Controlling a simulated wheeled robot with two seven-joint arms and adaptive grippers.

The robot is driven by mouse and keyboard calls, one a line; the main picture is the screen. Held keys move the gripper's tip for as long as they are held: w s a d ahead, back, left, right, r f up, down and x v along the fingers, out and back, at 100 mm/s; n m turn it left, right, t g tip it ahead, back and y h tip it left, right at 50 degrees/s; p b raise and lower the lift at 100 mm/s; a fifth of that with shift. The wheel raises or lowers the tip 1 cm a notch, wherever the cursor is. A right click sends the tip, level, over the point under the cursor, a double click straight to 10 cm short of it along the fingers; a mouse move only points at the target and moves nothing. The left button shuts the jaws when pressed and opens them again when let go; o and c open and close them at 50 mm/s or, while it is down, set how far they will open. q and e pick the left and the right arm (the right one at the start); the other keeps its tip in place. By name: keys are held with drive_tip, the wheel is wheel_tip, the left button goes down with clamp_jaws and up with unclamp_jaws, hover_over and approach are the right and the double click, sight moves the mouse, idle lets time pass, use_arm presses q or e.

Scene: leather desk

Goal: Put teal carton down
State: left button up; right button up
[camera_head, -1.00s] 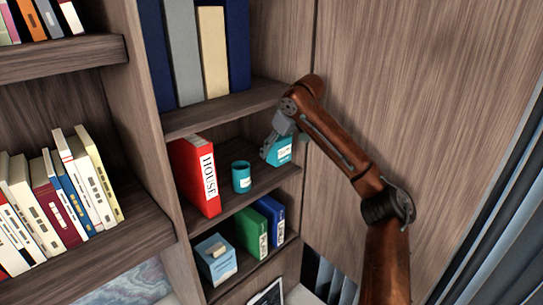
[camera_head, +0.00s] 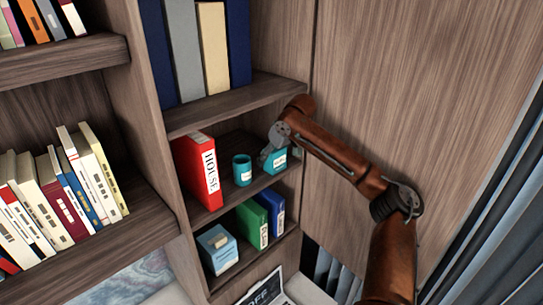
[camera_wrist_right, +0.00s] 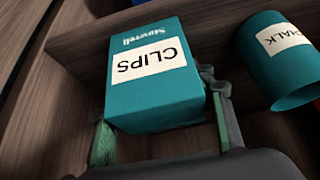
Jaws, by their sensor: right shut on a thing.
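The teal carton (camera_head: 277,161) is at the right end of the middle shelf (camera_head: 235,207) of the narrow bookcase. In the right wrist view the teal carton (camera_wrist_right: 150,75) carries a white label reading CLIPS. My right gripper (camera_head: 272,154) is shut on it, with one finger on each side in the wrist view (camera_wrist_right: 160,135). The carton is at shelf height; I cannot tell whether its base touches the board. My left gripper is not in view.
A teal cup (camera_head: 242,170) stands just left of the carton, also in the wrist view (camera_wrist_right: 285,65). A red HOUSE binder (camera_head: 197,171) stands further left. Green (camera_head: 252,223) and blue (camera_head: 273,212) binders and a light blue box (camera_head: 217,249) are on the shelf below. Tall binders (camera_head: 211,50) stand above.

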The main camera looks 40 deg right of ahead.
drive_tip(key=o, duration=1.2)
drive_tip(key=b+v, duration=0.2)
drive_tip(key=v, duration=1)
